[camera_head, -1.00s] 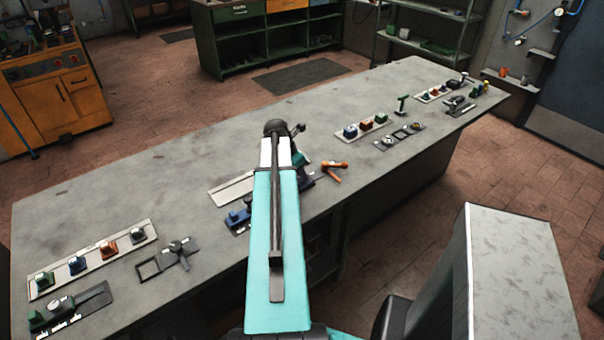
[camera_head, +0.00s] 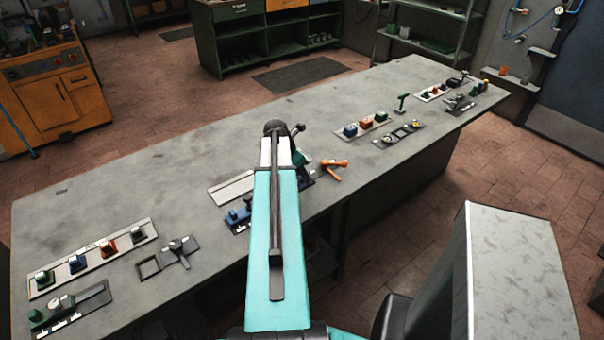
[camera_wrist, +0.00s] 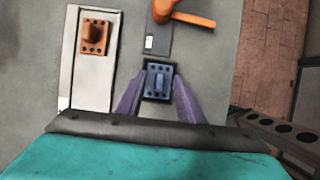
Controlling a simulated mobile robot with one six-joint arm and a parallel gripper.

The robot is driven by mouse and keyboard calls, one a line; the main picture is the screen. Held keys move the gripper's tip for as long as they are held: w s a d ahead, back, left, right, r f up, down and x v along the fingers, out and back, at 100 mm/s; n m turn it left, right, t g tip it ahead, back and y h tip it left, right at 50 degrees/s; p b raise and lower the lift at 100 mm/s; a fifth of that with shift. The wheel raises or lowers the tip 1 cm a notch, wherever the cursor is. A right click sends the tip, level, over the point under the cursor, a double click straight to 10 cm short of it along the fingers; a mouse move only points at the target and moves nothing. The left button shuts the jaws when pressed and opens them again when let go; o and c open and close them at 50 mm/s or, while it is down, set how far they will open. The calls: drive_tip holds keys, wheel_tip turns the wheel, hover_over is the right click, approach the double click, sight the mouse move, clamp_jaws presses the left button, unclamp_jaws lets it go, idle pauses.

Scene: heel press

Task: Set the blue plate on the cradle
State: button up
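The blue plate (camera_wrist: 159,78), with holes in its face, lies between the two purple-grey fingers of my gripper (camera_wrist: 158,84) in the wrist view. The fingertips are close against its left and right sides, and the gripper appears shut on it. A dark square rim, which looks like the cradle (camera_wrist: 158,98), shows around the plate's near edge. The plate is over or in this rim; I cannot tell whether it rests on it. A grey base with an orange handle (camera_wrist: 190,18) is just beyond. In the head view my arm hides the plate and the fingers.
An orange plate (camera_wrist: 95,37) sits on a white strip (camera_wrist: 90,80) left of my gripper. In the head view the orange handle (camera_head: 335,168) is right of my arm. More strips with plates stand at the bench's left (camera_head: 95,257) and right (camera_head: 365,125). The bench edge is near.

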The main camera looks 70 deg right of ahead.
drive_tip(key=b+v, duration=0.2)
drive_tip(key=v, duration=1.1)
drive_tip(key=shift+a+r+b, duration=0.2)
drive_tip(key=shift+r+b, duration=0.15)
drive_tip(key=shift+b, duration=0.05)
idle(1.0)
